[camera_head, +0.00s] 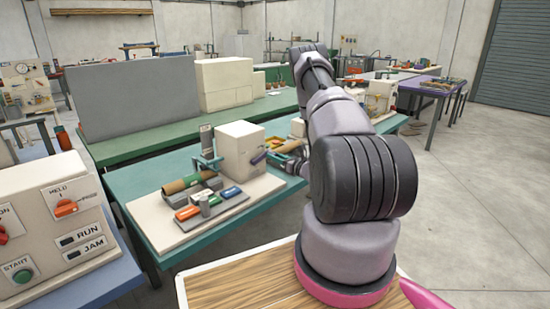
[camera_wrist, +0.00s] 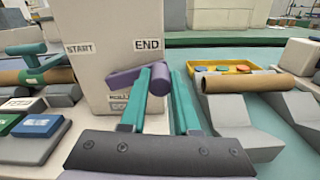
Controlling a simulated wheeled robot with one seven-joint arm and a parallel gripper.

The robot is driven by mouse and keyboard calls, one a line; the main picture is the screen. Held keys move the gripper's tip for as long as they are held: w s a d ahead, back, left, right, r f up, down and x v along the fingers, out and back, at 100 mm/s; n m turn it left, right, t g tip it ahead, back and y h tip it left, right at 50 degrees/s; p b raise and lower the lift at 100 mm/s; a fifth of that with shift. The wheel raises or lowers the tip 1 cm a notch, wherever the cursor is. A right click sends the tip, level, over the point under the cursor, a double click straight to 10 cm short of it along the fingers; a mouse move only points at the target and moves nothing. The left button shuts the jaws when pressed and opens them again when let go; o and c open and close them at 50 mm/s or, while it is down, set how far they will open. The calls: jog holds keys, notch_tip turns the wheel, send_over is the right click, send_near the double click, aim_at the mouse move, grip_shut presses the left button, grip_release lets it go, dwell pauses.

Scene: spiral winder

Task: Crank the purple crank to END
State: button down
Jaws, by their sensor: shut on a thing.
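The purple crank (camera_wrist: 124,79) is on the face of a cream box (camera_wrist: 100,22). Its arm runs to the right, and its round grip (camera_wrist: 158,82) sits between the teal fingers of my gripper (camera_wrist: 160,74), which is shut on it. The grip is below the END label (camera_wrist: 147,44). The START label (camera_wrist: 80,48) is to the left on the same face. In the head view the box (camera_head: 240,150) stands on the green table, with the purple crank (camera_head: 259,158) on its right side.
Left of the box are a brown tube (camera_wrist: 38,77) and blue and green blocks (camera_wrist: 38,126). On the right another brown tube (camera_wrist: 243,83) rests on grey supports, by a yellow tray (camera_wrist: 200,66). A panel with RUN and JAM labels (camera_head: 65,225) stands at the left.

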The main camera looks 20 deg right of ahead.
jog(key=shift+a+r+n, duration=0.1)
jog(key=shift+r+n, duration=0.25)
jog(key=shift+n, duration=0.35)
jog(key=shift+s, duration=0.1)
jog(key=c, duration=0.6)
grip_release()
jog(key=shift+c, duration=0.2)
jog(key=v, duration=1)
jog(key=shift+s, duration=0.35)
